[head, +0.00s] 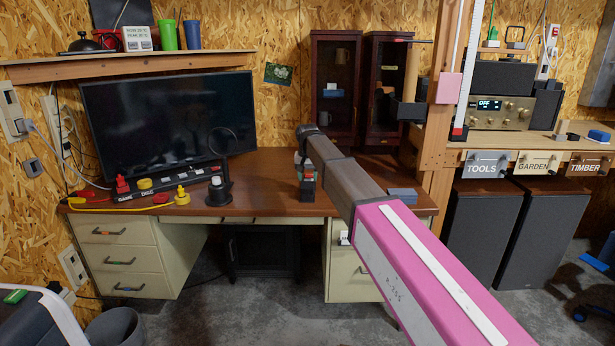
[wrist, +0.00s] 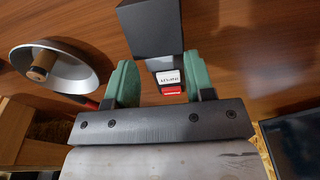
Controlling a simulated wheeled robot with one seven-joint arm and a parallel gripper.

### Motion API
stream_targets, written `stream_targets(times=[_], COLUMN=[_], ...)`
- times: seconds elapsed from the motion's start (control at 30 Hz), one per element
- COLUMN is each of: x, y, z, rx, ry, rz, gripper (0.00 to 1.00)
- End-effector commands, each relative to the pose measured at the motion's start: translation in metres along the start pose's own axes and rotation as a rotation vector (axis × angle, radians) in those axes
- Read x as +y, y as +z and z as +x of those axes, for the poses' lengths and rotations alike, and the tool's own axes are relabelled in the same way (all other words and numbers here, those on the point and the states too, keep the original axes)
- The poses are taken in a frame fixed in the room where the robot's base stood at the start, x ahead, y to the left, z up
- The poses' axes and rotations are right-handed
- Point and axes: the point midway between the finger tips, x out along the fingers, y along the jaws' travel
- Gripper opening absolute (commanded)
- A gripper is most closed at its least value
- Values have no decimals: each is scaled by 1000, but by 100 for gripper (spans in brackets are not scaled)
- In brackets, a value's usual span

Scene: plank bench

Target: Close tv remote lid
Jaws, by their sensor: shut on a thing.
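My gripper (head: 307,172) is over the wooden desk, with its arm reaching in from the lower right. In the wrist view its green fingers (wrist: 158,88) are on either side of a dark block (wrist: 152,30) with a white label and a red part at its near end. The gripper is shut on this block. In the head view the block (head: 307,190) stands low between the fingers, partly hidden. I cannot tell whether it is the tv remote, and I cannot make out a lid.
The desk (head: 270,202) carries a large screen (head: 165,120), a black strip with red and yellow pieces (head: 150,192), a black loop stand (head: 219,185) and a blue-grey block (head: 402,195). Dark cabinets (head: 333,90) stand behind. The desk between stand and gripper is clear.

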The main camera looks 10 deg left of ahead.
Motion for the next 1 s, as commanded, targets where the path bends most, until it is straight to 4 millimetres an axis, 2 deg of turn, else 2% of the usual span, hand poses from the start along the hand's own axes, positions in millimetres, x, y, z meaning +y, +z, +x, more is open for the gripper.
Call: stream_targets(times=[0.03,0.4,1.0], x=[-1,0,0], y=[-7,-13,-13], z=[2,14,17], rx=[-35,-229,-275], ry=[1,1,0], rz=[0,0,0], gripper=[25,25,25])
